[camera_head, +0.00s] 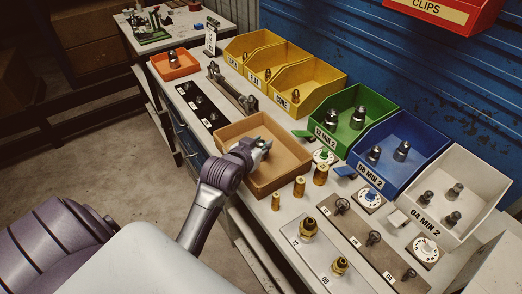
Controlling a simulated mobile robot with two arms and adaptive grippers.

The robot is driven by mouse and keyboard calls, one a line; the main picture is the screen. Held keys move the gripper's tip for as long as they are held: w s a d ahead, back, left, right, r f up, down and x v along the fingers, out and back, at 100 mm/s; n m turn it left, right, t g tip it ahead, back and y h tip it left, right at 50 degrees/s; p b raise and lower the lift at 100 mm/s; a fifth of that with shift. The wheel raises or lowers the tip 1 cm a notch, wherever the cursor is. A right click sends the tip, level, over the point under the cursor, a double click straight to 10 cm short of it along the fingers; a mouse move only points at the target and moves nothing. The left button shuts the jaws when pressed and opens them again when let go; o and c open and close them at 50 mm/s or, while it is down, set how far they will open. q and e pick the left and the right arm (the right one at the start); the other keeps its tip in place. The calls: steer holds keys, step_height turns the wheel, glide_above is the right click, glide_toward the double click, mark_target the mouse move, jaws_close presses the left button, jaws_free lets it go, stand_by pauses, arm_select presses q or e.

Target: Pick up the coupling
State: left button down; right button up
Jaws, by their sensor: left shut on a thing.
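Other metal couplings stand in the green bin (373,114), the blue bin (428,128) and the white bin (481,179) on the right. My right gripper is not in view.
Yellow bins (308,73) stand along the back, with an orange tray (175,64) at the far left. Brass ferrules (299,187) stand right of the brown tray. Plates with fittings (371,237) and round dials (426,251) fill the near right bench.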

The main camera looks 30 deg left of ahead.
mark_target(261, 142)
arm_select(q)
steer(key=shift+r, duration=0.1)
steer(key=shift+r, duration=0.6)
step_height(261, 142, up, 3)
steer(key=shift+r, duration=0.1)
steer(key=s+d+r, duration=0.2)
steer(key=d+r, duration=0.4)
steer(key=d, duration=0.5)
steer(key=s+d+f+m+h, duration=0.1)
steer(key=s+d+f, duration=0.15)
steer(key=s, duration=0.35)
steer(key=w+a+r+n+y, duration=0.1)
steer(key=w+a+r, duration=0.1)
steer(key=w, duration=0.4)
steer(key=shift+w+r, duration=0.15)
steer(key=shift+r, duration=0.35)
